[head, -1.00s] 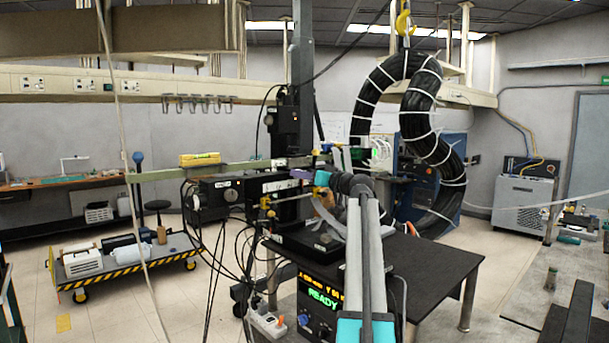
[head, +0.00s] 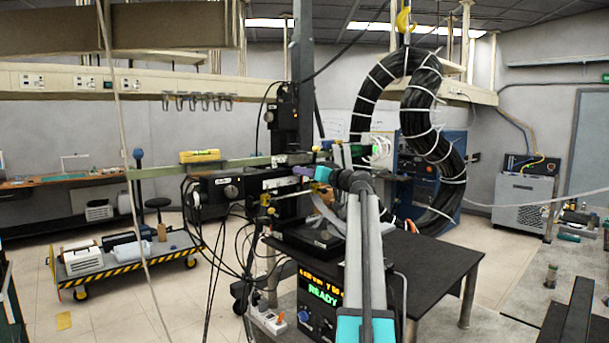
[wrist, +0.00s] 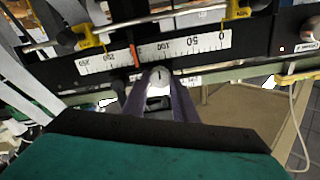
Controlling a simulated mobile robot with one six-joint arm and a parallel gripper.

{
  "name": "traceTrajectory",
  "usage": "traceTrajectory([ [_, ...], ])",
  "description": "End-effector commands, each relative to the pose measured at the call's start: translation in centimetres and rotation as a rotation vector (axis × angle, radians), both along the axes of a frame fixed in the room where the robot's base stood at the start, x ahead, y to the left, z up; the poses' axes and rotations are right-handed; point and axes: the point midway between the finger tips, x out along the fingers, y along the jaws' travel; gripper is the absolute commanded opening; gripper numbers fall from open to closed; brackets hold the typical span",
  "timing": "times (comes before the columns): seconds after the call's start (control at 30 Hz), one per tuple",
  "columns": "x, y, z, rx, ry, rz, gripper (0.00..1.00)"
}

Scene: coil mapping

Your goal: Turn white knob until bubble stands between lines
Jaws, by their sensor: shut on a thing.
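My gripper (wrist: 160,92) has purple fingers and is shut on the white knob (wrist: 159,74), whose rounded top with a dark mark shows between the fingertips in the wrist view. The rest of the knob is hidden by the fingers. Just beyond it runs a white scale (wrist: 195,44) with numbers and an orange pointer (wrist: 136,57). A thin pale rod or tube (wrist: 125,27) runs above the scale between yellow brackets. I cannot make out a bubble or its lines. In the head view my gripper (head: 302,171) is at the dark apparatus, and the knob is hidden.
The apparatus stands at a black table (head: 430,262), with a box (head: 320,306) reading READY below. A green beam (head: 235,166) carries a yellow block (head: 200,156). Loose cables hang at the left. A thick black coil (head: 433,120) hangs behind at the right.

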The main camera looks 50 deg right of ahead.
Motion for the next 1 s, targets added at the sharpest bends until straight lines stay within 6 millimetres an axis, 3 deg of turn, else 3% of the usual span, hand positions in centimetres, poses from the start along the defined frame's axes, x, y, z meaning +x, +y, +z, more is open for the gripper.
traceTrajectory([
  [0.6, -0.04, -0.09, -0.09, 0.362, -0.026, 0.000, 0.03],
  [1.0, -0.06, -0.11, -0.04, 0.455, -0.032, -0.001, 0.03],
])
